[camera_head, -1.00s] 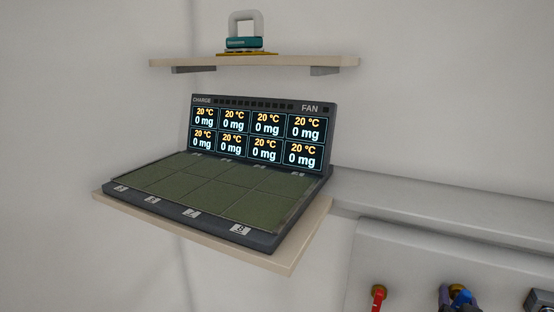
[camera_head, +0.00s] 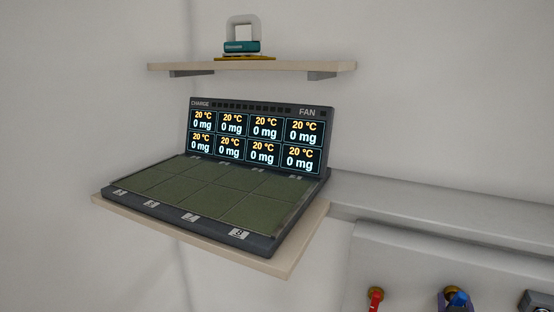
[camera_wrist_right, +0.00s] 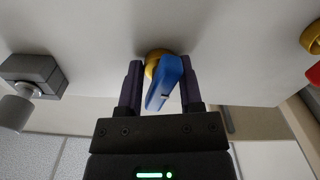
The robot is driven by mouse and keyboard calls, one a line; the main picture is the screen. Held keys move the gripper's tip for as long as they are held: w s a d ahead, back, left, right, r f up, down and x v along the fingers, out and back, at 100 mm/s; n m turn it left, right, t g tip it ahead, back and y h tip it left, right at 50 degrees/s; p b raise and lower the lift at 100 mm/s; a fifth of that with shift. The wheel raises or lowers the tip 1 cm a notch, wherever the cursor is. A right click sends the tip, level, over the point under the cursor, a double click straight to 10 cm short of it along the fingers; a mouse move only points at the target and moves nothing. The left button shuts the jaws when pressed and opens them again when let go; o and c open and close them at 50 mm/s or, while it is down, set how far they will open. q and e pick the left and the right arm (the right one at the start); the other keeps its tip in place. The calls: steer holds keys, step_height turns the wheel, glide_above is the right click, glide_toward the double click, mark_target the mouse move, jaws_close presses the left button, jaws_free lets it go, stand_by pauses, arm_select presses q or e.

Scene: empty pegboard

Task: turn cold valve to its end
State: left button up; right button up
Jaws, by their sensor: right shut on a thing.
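The cold valve has a blue lever handle (camera_wrist_right: 166,85) on a brass-coloured fitting (camera_wrist_right: 152,62) in the right wrist view. In the head view the blue handle (camera_head: 458,298) shows at the bottom right, on the front of the grey wall panel (camera_head: 400,265). My right gripper (camera_wrist_right: 161,68) has its dark purple fingers on either side of the blue handle and is shut on it. In the head view only a small purple part of my right gripper (camera_head: 446,304) shows, cut by the bottom edge. My left gripper is out of view.
A red valve handle (camera_head: 375,300) is left of the blue one, and a grey box fitting (camera_head: 538,301) is to its right. A grey ledge (camera_head: 440,208) runs above the panel. A shelf with a heater-like display unit (camera_head: 258,138) stands to the left.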

steer(key=shift+r+n, duration=0.2)
steer(key=shift+n, duration=1.1)
steer(key=shift+n+p, duration=0.3)
steer(key=shift+n, duration=0.1)
steer(key=shift+f, duration=0.1)
steer(key=o, duration=1.2)
steer(key=shift+o, duration=0.2)
